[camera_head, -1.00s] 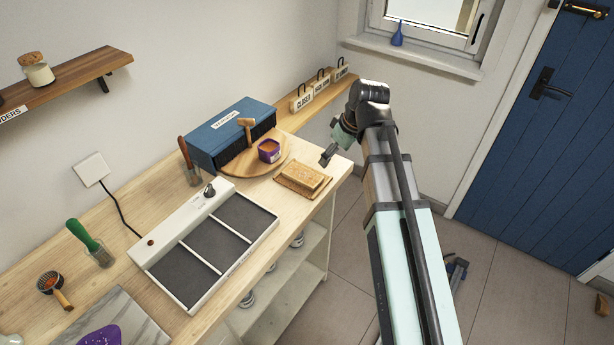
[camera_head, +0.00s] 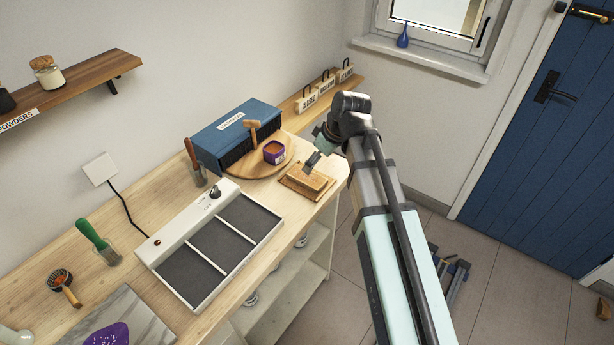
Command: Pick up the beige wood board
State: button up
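A tan block (camera_head: 306,176) lies on a thin brown board (camera_head: 289,182) near the back right end of the workbench. Which of these is the beige wood board I cannot tell for certain; a round wooden board (camera_head: 240,168) also lies nearby to the left. My gripper (camera_head: 311,161) points down at the tan block from the upper right, with its fingertips close over or at the block's far edge. Contact is unclear. The fingers are too small and dark to show whether they are open or shut.
The round board holds a purple tub (camera_head: 274,153) and a wooden mallet (camera_head: 253,131). A blue box (camera_head: 236,128) stands behind it. A white three-panel device (camera_head: 165,250) lies in front. Several labelled blocks (camera_head: 327,89) line the back ledge. The bench's right edge is close.

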aim_at(308, 177)
jog(key=shift+p+x, duration=0.4)
jog(key=shift+x, duration=1.5)
jog(key=shift+p+x, duration=1.15)
jog(key=shift+x, duration=1.45)
jog(key=shift+w+d, duration=0.1)
jog(key=shift+d, duration=0.1)
jog(key=c, duration=1.3)
